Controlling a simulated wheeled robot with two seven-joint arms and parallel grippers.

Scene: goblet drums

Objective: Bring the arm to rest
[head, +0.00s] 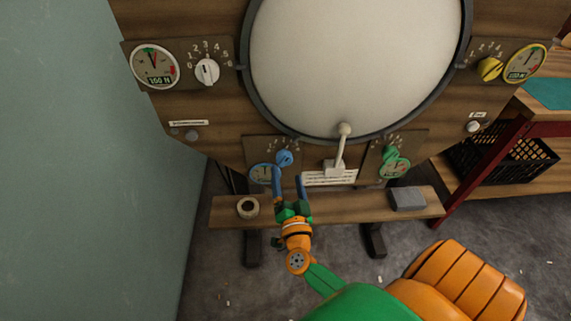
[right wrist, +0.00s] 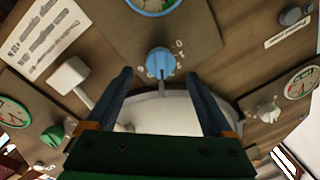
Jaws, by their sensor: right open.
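My right gripper (head: 288,176) is open, its two blue fingers pointing up at the lower left of the drum panel. In the head view it is just below the blue knob (head: 284,157). In the right wrist view the open gripper (right wrist: 158,76) has the blue knob (right wrist: 160,62) ahead, between and beyond the fingertips. Nothing is seen held, and I cannot tell whether a fingertip touches the panel. My right arm, green and orange, comes up from the bottom of the head view. My left gripper is not in view.
The wooden panel carries the big white drumhead (head: 355,65), a white knob (head: 207,71), yellow knob (head: 489,69) and green knob (head: 389,154). A mallet (head: 341,150) stands before the drum. The shelf (head: 340,208) below holds a tape roll (head: 248,207) and grey block (head: 408,199).

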